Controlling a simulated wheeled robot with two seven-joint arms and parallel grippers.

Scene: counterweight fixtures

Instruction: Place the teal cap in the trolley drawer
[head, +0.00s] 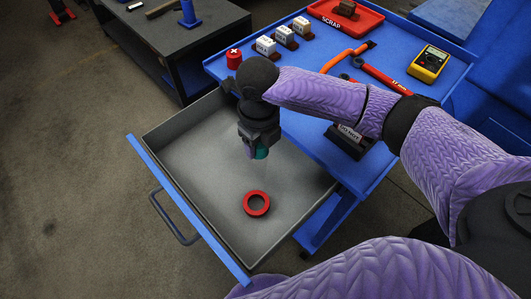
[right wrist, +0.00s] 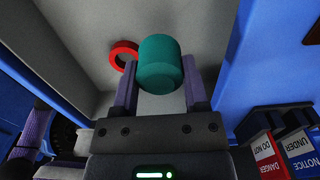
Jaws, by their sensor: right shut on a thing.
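The teal cap (right wrist: 160,64) is held between the two fingers of my right gripper (right wrist: 160,92) in the right wrist view. In the head view my right gripper (head: 256,150) hangs over the open trolley drawer (head: 195,170), with a little of the teal cap (head: 261,153) showing at its tip. The cap appears above the drawer floor, near the drawer's trolley side. The drawer is pulled out from the blue trolley (head: 325,165). My left gripper is not in view.
A red ring (head: 257,203) lies on the drawer floor near the front. On the trolley top are a red scrap tray (head: 346,14), a yellow multimeter (head: 429,62), a red-handled tool (head: 385,77), small labelled boxes and a red weight (head: 233,59). Much of the drawer floor is clear.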

